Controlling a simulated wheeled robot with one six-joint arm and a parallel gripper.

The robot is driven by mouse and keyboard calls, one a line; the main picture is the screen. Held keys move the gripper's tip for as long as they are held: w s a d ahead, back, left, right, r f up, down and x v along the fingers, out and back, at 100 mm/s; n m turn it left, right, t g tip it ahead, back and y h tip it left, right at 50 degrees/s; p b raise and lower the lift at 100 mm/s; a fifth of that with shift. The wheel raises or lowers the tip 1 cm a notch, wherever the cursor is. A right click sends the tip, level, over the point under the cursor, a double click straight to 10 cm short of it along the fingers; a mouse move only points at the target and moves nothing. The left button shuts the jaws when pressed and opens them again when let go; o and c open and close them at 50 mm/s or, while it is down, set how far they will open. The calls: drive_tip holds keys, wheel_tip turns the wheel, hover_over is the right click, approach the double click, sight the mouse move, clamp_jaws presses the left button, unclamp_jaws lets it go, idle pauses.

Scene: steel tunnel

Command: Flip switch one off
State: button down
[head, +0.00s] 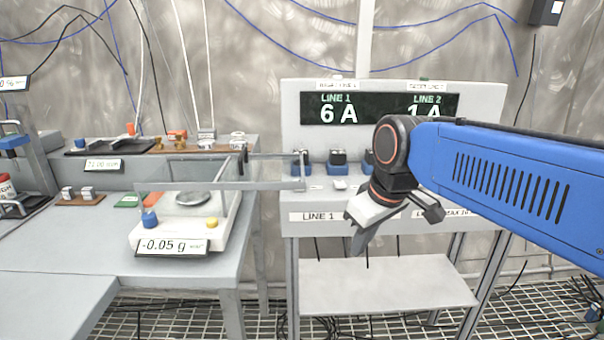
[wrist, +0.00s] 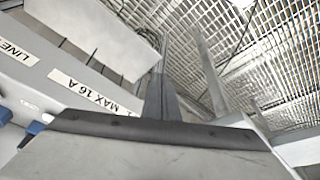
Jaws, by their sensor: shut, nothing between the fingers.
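The panel (head: 294,120) has a dark display (head: 380,108) reading LINE 1 6 A and LINE 2 1 A, the latter partly cut by my arm. Below it, several blue sockets with dark tops (head: 338,162) stand on the shelf, above a LINE 1 label (head: 318,217). A small white piece (head: 340,184) lies before them; whether it is switch one I cannot tell. My gripper (head: 358,246) is shut and empty, pointing down in front of the panel's shelf, right of the LINE 1 label. In the wrist view the gripper (wrist: 160,105) is close to the camera, touching nothing visible.
Left of the panel is a balance (head: 185,230) reading -0.05 g, with a clear shield whose bar reaches toward the panel. A grey lower shelf (head: 380,285) is under the panel, above a grated floor (head: 530,300). The wrist view shows LINE and MAX 16 A labels (wrist: 98,90).

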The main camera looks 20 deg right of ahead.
drive_tip(key=w+r+n+g, duration=0.1)
drive_tip(key=w+r+n, duration=0.3)
drive_tip(key=w+r, duration=0.5)
drive_tip(key=n+g+y, duration=0.2)
drive_tip(key=n, duration=0.5)
approach(302, 186)
drive_tip(key=x, duration=0.6)
drive_tip(key=shift+f, duration=0.1)
drive_tip(key=shift+f, duration=0.1)
